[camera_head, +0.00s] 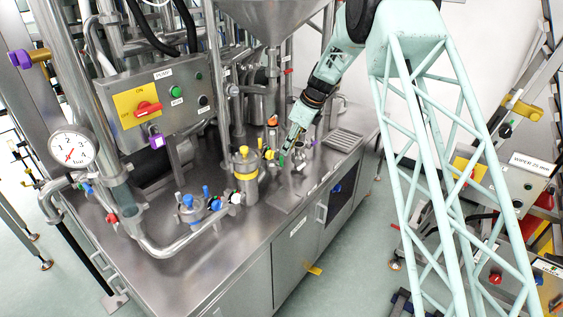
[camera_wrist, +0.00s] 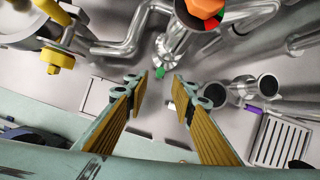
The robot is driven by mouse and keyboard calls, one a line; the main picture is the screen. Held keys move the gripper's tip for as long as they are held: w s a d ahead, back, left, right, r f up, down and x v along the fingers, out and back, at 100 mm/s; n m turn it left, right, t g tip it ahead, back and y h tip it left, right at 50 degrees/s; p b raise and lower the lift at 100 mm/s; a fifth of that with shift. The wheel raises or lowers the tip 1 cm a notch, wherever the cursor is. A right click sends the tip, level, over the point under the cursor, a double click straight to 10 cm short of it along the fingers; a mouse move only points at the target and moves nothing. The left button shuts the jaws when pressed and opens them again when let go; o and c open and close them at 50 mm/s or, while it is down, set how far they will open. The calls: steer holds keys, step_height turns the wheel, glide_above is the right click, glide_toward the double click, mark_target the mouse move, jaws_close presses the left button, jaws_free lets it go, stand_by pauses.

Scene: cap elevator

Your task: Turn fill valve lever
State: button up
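No lever is legibly labelled as the fill valve lever, so I cannot tell which one it is. My gripper (camera_wrist: 161,86) is open and empty, with its two padded fingers apart. It points down over the steel worktop; in the head view my gripper (camera_head: 289,147) is near the small valves at the back right. A small green part (camera_wrist: 160,73) shows just beyond the gap between the fingertips. An orange knob (camera_wrist: 205,8) tops a steel pipe fitting further away. In the head view a yellow-handled part (camera_head: 268,154) is left of the gripper.
A steel pot with a yellow band (camera_head: 245,172) stands left of the gripper. Open steel pipes (camera_wrist: 243,86) and a slotted drain (camera_wrist: 283,140) lie to the right in the wrist view. A funnel (camera_head: 270,18) hangs above. A control box (camera_head: 155,100) is at the left.

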mark_target(281, 167)
steer(key=b+x, duration=0.1)
steer(key=x, duration=0.8)
steer(key=shift+d, duration=0.1)
jaws_close()
